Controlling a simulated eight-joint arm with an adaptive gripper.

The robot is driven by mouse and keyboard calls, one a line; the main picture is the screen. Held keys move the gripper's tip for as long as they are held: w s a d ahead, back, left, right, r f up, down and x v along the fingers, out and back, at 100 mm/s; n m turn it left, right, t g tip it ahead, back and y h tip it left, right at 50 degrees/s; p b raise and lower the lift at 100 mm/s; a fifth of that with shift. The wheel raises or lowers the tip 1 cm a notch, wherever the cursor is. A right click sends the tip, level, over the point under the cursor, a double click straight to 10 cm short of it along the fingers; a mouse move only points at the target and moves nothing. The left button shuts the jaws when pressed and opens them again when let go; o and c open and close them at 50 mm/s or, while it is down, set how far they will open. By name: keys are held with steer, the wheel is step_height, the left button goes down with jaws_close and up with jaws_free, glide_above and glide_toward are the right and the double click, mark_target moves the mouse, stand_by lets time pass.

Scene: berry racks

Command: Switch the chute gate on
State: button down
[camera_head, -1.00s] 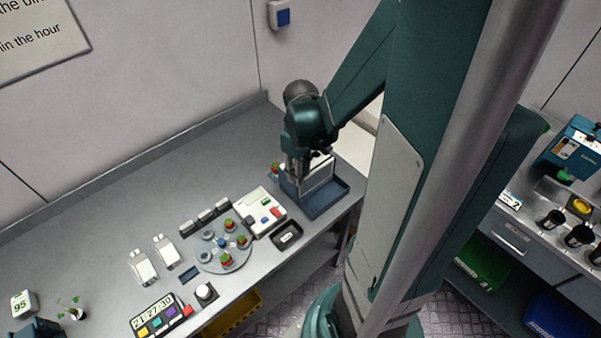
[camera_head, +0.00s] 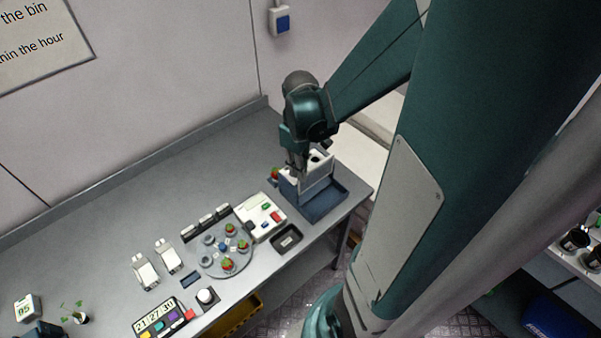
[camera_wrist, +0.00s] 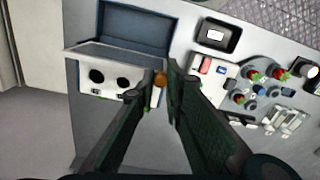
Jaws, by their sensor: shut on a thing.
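The chute unit (camera_head: 322,199) is a blue-grey box with a tray in front and a pale upper part. It stands near the right end of the counter. In the wrist view its blue tray (camera_wrist: 135,24) is at the top, and its pale panel (camera_wrist: 108,79) has two dark round holes. My gripper (camera_head: 296,167) is at the left side of the unit's pale part. In the wrist view my gripper (camera_wrist: 166,76) is shut on a small orange-brown knob (camera_wrist: 160,79) at the panel's edge. The fingers partly hide the knob, and its setting cannot be read.
Right beside the unit is a white control box (camera_head: 254,223) with green and red buttons. A black dish (camera_head: 287,238) and a round grey turntable (camera_head: 214,268) with berry pots stand nearby. A small red-and-green thing (camera_head: 274,173) is close to my gripper. The counter behind is clear.

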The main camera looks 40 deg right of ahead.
steer(key=shift+r, duration=0.3)
steer(key=c, duration=2.4)
jaws_free()
steer(key=shift+r, duration=0.15)
step_height(320, 180, up, 12)
steer(key=shift+a+f, duration=0.15)
steer(key=shift+f, duration=0.05)
